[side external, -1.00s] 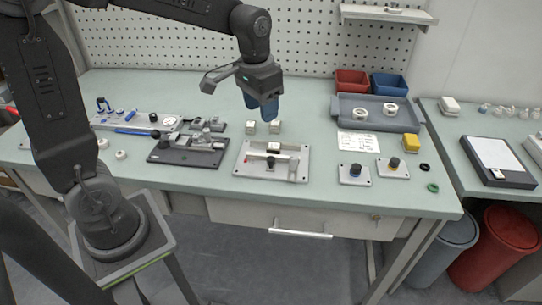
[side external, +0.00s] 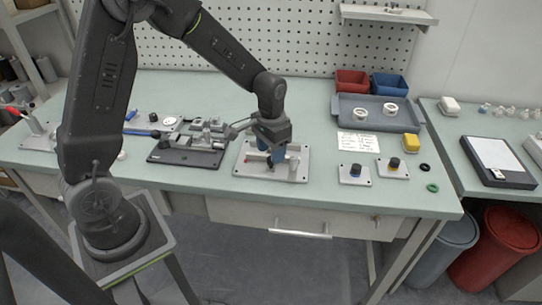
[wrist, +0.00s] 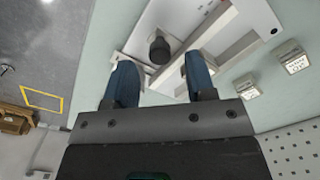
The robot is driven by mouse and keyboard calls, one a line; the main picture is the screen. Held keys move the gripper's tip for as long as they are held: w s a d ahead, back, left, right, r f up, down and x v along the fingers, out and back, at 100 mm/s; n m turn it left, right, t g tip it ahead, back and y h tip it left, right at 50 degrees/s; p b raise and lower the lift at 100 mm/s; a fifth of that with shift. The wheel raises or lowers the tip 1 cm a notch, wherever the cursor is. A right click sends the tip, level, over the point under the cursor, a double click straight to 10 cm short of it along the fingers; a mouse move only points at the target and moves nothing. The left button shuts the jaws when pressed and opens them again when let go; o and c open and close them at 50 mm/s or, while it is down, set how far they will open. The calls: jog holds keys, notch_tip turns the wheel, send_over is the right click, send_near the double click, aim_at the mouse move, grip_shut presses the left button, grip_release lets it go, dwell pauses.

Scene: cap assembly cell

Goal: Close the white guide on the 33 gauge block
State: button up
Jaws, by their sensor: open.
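My gripper (side external: 270,163) is open, pointing down over the light grey fixture plate (side external: 242,168) on the bench. A long white bar (wrist: 212,28), which looks like the white guide, runs across the fixture. Two small pale blocks with printed labels, one nearer (wrist: 247,86) and one farther (wrist: 293,58), stand beside the fixture. Their numbers are unreadable, and my arm hides them in the side view.
A dark fixture (side external: 180,157) with metal parts stands close on the left. Two small knobbed plates, one left (side external: 354,175) and one right (side external: 393,169), lie to the right. A grey tray (side external: 375,118) with two white rings stands behind them. The front bench edge is clear.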

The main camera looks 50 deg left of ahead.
jog(key=shift+f, duration=1.25)
jog(key=shift+c, duration=0.3)
